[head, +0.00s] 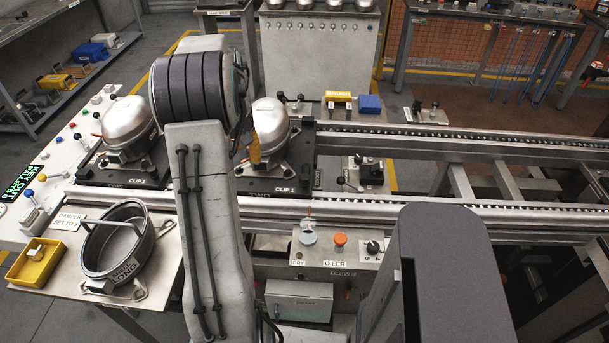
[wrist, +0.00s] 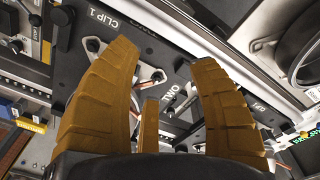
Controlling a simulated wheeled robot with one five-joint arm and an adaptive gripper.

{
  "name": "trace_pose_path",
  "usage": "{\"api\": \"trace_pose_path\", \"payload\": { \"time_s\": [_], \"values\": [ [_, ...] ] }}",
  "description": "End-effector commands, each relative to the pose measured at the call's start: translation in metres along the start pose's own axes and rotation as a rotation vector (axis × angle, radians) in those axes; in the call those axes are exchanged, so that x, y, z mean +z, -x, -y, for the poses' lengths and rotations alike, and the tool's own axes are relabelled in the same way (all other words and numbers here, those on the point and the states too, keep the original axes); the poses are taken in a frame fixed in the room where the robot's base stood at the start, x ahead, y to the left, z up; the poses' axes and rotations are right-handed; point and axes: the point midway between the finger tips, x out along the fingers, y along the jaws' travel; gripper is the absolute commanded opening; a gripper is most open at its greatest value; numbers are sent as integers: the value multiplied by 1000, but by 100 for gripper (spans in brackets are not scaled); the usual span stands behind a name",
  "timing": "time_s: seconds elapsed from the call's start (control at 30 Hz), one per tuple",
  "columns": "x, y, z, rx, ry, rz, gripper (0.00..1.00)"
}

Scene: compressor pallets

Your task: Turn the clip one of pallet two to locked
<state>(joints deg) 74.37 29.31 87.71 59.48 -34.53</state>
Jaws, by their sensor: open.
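Pallet two is a black plate (head: 303,152) on the rail line, marked TWO and CLIP 1, with a silver compressor (head: 270,125) on it. The plate (wrist: 182,50) also fills the middle of the wrist view. In the head view my gripper (head: 253,148) is over the pallet's near left side, partly hidden by my arm.
Another pallet (head: 95,172) with a compressor stands to the left. A control panel (head: 335,255) with knobs is in front of the rails. The rails (head: 450,145) run clear to the right.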

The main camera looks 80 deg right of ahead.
Motion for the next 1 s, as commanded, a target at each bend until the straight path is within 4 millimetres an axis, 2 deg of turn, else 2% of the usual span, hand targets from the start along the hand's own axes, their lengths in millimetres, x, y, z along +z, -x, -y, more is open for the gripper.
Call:
{"api": "trace_pose_path", "payload": {
  "time_s": [0.03,0.1,0.2,0.33,0.5,1.0],
  "values": [
    [10,-10,-30,-6,-41,15,54],
    [23,-22,-62,-11,-77,26,54],
    [42,-37,-97,-18,-118,38,54],
    [61,-50,-126,-25,-153,47,54],
    [75,-64,-142,-31,-174,54,54],
    [79,-121,-142,-32,-176,55,54]
  ]
}}
